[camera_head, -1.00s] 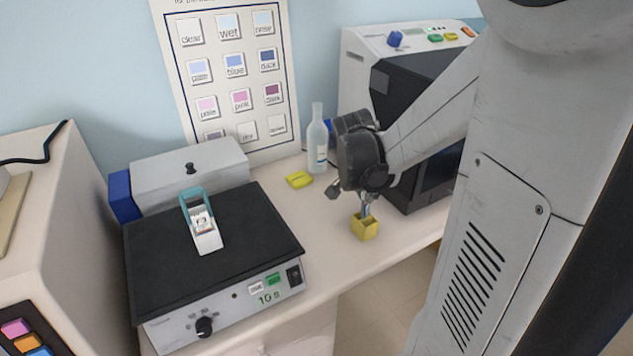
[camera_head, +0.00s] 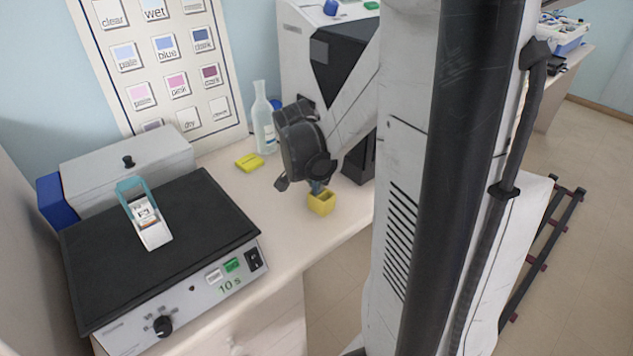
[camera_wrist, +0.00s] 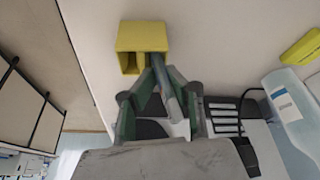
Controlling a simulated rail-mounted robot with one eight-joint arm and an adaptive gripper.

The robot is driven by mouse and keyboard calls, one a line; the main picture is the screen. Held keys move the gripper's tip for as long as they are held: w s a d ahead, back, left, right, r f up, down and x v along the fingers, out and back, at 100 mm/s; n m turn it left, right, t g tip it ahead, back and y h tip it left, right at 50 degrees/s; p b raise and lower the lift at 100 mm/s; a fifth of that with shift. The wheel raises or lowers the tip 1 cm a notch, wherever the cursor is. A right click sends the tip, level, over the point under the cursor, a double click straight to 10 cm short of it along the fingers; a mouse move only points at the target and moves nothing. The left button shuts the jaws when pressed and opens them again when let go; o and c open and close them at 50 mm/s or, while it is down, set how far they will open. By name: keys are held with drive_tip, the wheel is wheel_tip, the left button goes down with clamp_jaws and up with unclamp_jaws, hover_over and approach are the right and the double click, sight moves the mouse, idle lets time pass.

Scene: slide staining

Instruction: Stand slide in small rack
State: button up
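The small rack is a yellow open-topped block (camera_head: 321,204) near the front edge of the bench. In the wrist view the rack (camera_wrist: 142,36) shows dark openings. My gripper (camera_head: 318,184) is directly above it, pointing down. In the wrist view the fingers of my gripper (camera_wrist: 158,72) close in on a thin grey strip (camera_wrist: 168,98), apparently the slide, whose far end reaches the rack's opening. I cannot tell how deep it sits.
A yellow piece (camera_head: 249,162) lies flat behind the rack, with a clear bottle (camera_head: 263,122) beyond it. A grey lidded box (camera_head: 120,160) stands behind the hotplate. A black-and-white machine (camera_head: 345,60) stands behind my arm. The bench between hotplate and rack is clear.

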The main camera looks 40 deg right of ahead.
drive_tip(key=o, duration=0.3)
drive_tip(key=shift+r, duration=0.1)
drive_tip(key=p+v, duration=0.1)
drive_tip(key=v, duration=1.1)
drive_tip(key=s+a+r+n+t+y, duration=0.1)
drive_tip(key=s+a+n+t+y, duration=0.1)
drive_tip(key=a+n, duration=0.5)
drive_tip(key=s+a+r+n+t+y, duration=0.2)
drive_tip(key=s+a+n, duration=0.3)
drive_tip(key=a, duration=1.1)
drive_tip(key=shift+s+a+n+t, duration=0.25)
drive_tip(key=shift+a+n+t, duration=0.15)
drive_tip(key=shift+n+t, duration=0.65)
drive_tip(key=shift+f, duration=0.1)
drive_tip(key=shift+f+b, duration=0.65)
drive_tip(key=shift+f, duration=0.1)
